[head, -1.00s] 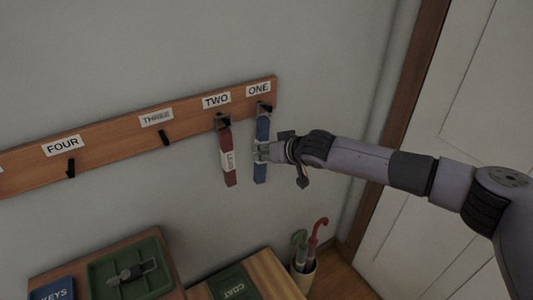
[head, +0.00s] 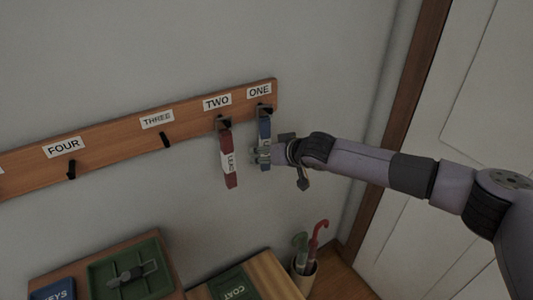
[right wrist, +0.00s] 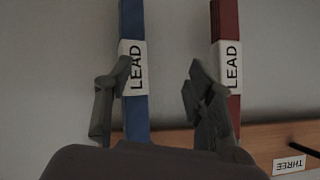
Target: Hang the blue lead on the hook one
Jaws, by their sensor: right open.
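The blue lead (head: 265,128) hangs at the hook under the label ONE (head: 259,91), its top at the hook (head: 265,110). My right gripper (head: 262,154) is at the lead's lower part. In the right wrist view the blue lead (right wrist: 133,25), with a white LEAD tag, runs between the open fingers (right wrist: 159,65), close to the left finger. The right finger stands apart from it. Whether the lead's loop is fully seated on the hook is too small to tell. My left gripper is not in view.
A red lead (head: 229,172) hangs on hook TWO, close beside the blue one. Hooks THREE (head: 166,140) and FOUR (head: 71,169) are bare. Below are a green tray (head: 104,281), a COAT box (head: 236,283) and an umbrella stand (head: 303,280). A door is at the right.

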